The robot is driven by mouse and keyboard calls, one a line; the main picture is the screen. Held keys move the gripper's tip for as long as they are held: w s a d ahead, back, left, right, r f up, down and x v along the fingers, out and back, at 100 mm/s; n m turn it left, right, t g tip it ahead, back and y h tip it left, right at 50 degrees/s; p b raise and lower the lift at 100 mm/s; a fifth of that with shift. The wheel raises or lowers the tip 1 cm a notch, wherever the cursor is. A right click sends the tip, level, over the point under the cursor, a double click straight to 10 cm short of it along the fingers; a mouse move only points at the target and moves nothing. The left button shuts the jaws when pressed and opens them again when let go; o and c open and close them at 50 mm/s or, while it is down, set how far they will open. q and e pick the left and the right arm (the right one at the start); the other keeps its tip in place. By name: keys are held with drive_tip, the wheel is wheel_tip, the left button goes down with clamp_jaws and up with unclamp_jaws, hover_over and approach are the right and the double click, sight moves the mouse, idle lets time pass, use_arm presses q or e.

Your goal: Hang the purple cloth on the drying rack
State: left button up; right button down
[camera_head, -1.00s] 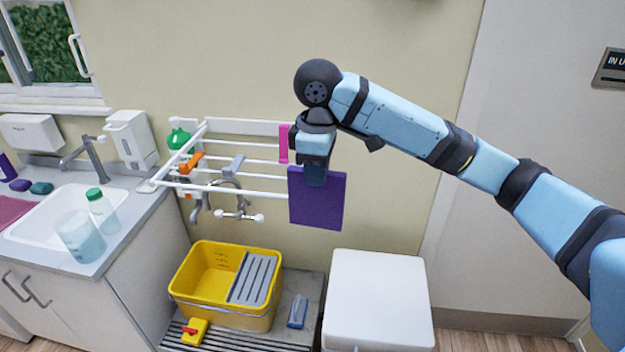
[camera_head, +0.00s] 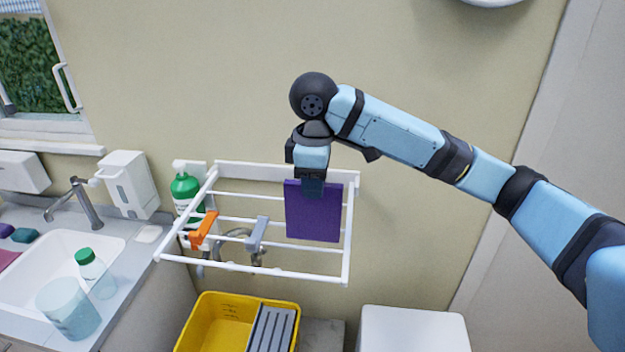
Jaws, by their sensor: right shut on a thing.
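The purple cloth (camera_head: 313,218) hangs flat and upright from my right gripper (camera_head: 312,186), which is shut on its top edge. The white drying rack (camera_head: 300,275) is fixed to the wall. In the picture the cloth lies over the right part of the rack, inside its frame, and hides parts of the bars behind it. The cloth's lower edge shows above the rack's front rail. I cannot tell whether the cloth touches a bar. My left gripper is not in view.
An orange clip (camera_head: 204,231) and a grey clip (camera_head: 257,234) sit on the rack's left half. A green bottle (camera_head: 186,190) stands behind its left end. Below are a yellow bucket (camera_head: 215,325) and a white-topped box (camera_head: 413,330). A sink (camera_head: 50,265) is at left.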

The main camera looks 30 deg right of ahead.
hover_over(313, 248)
drive_tip(key=shift+d+f, duration=0.1)
drive_tip(key=shift+f, duration=7.95)
drive_tip(key=c, duration=1)
unclamp_jaws()
drive_tip(key=shift+r, duration=4.5)
